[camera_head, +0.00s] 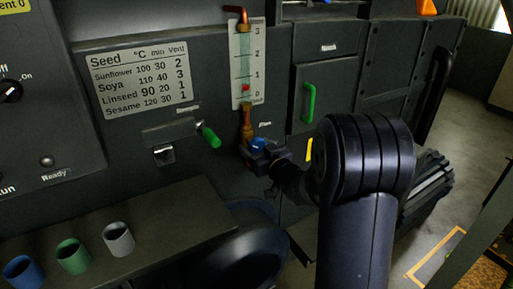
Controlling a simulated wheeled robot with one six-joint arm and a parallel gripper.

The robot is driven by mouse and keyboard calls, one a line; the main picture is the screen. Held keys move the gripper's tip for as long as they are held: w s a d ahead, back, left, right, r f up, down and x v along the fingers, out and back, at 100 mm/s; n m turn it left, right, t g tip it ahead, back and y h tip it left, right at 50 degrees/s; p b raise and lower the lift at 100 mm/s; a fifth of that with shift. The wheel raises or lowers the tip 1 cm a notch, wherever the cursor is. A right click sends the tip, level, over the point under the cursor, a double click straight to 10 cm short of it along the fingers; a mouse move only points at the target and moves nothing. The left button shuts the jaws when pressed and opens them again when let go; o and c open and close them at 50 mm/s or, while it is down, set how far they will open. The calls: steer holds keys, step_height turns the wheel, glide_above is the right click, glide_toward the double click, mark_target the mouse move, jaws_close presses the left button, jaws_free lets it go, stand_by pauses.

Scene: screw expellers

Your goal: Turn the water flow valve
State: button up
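The water flow valve shows as a small blue knob (259,144) below the flow gauge (246,45), at the foot of its brass pipe (247,120). The gauge is a clear tube on a white scale marked 0 to 3, with a red float between 0 and 1. My gripper (258,157) is right at the knob, reaching in from the right. Its dark fingers overlap the knob's lower part. I cannot tell whether they touch or grip it, since the fingers are small, dark and partly hidden by my wrist.
A green lever (208,135) sticks out left of the valve. A green door handle (309,103) is to its right. A seed settings plate (138,78) is on the panel. A shelf (150,215) at lower left bears blue, green and grey cups. Open floor (440,215) lies at right.

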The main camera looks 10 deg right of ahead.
steer(key=c, duration=0.8)
steer(key=shift+o, duration=0.2)
steer(key=n+b, duration=0.1)
steer(key=b, duration=0.1)
steer(key=shift+f+n+b, duration=0.25)
steer(key=shift+n+b, duration=1.1)
steer(key=shift+n, duration=0.05)
steer(key=shift+d+r+n+b, duration=0.1)
steer(key=shift+r+n+b, duration=0.15)
steer(key=shift+n+b, duration=0.45)
steer(key=o, duration=1)
steer(key=p+v, duration=0.1)
steer(key=v, duration=0.9)
steer(key=shift+s+d, duration=0.1)
steer(key=shift+s, duration=0.3)
